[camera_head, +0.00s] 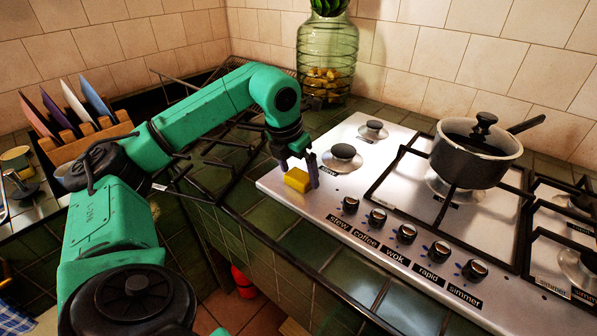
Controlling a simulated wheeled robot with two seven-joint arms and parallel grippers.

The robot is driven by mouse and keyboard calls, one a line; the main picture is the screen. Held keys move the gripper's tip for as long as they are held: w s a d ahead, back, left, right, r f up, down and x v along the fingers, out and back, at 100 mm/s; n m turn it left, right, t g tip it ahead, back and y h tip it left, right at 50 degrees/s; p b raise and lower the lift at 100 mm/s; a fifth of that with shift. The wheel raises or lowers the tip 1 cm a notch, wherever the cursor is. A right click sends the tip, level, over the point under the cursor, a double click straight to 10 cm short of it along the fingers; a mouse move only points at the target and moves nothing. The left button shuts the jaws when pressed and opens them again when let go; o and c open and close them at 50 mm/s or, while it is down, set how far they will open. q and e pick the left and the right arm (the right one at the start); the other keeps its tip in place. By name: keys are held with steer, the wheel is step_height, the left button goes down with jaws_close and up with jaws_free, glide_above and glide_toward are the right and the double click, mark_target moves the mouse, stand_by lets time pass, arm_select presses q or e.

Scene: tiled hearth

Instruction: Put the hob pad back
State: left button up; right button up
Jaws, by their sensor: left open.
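A small yellow pad (297,180), like a sponge, lies at the left front corner of the steel hob (330,205). My left gripper (299,168) reaches down from above it, with its fingers at the pad. The gripper is open; one finger shows on the right side of the pad. I cannot tell whether the fingers touch it. My right gripper is not in view.
A dark pot with lid (476,158) stands on the hob, its handle pointing right. Bare burners lie behind the pad. Black wire racks (215,150) lie left of the hob. A green glass jar (327,50) stands behind. A wooden rack (85,140) holds coloured boards.

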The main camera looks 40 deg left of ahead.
arm_select(q)
steer(key=p+v, duration=0.1)
steer(key=v, duration=1)
steer(key=shift+r+p, duration=0.3)
steer(key=shift+p, duration=0.1)
